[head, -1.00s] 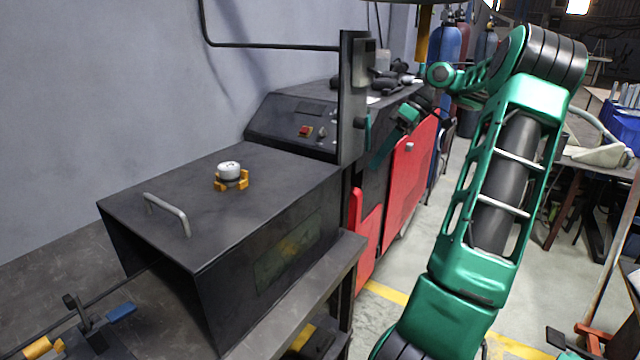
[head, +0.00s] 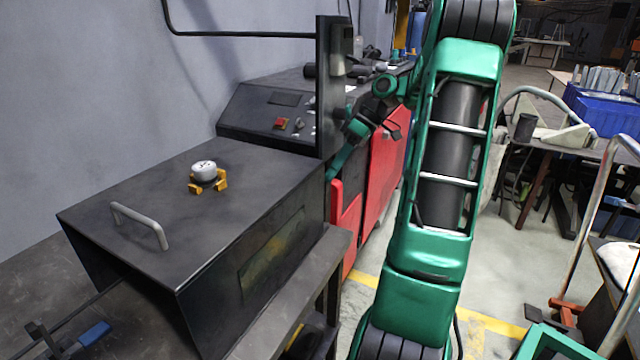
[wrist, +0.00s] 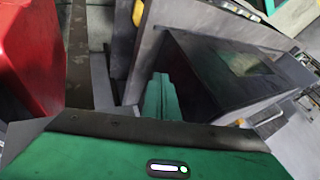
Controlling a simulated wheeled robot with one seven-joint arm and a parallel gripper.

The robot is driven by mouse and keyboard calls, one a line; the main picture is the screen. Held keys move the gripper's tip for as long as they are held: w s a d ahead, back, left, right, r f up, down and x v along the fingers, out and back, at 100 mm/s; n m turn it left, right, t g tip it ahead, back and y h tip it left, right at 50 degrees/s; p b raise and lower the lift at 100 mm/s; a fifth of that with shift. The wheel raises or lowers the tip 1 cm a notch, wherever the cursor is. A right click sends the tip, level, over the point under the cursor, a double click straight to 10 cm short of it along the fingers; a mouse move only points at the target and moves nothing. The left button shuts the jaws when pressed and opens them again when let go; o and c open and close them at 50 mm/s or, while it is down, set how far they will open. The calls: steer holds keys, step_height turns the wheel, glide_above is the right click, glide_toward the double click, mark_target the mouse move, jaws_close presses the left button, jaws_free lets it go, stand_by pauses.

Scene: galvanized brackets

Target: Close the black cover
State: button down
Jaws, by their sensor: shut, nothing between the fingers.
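A tall dark panel (head: 331,90), which looks like the black cover, stands upright at the far end of the black box (head: 120,205). It is seen nearly edge-on in the head view. In the wrist view the panel (wrist: 190,25) rises beside the box (wrist: 205,75) with its dull window. My gripper (head: 335,168) is just right of the panel's lower part, its green fingers pointing down and left. The fingers also show in the wrist view (wrist: 162,98), together and empty, in front of the panel. I cannot tell whether they touch it.
A metal handle (head: 140,225) and a white knob in yellow clamps (head: 205,172) sit on the box top. A dark control console (head: 265,115) stands behind, with red cabinet doors (head: 385,155) at its right.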

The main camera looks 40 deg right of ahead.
mark_target(323, 182)
steer(key=a, duration=0.3)
steer(key=s+a+f, duration=0.1)
steer(key=shift+s+a, duration=0.1)
steer(key=shift+a, duration=0.2)
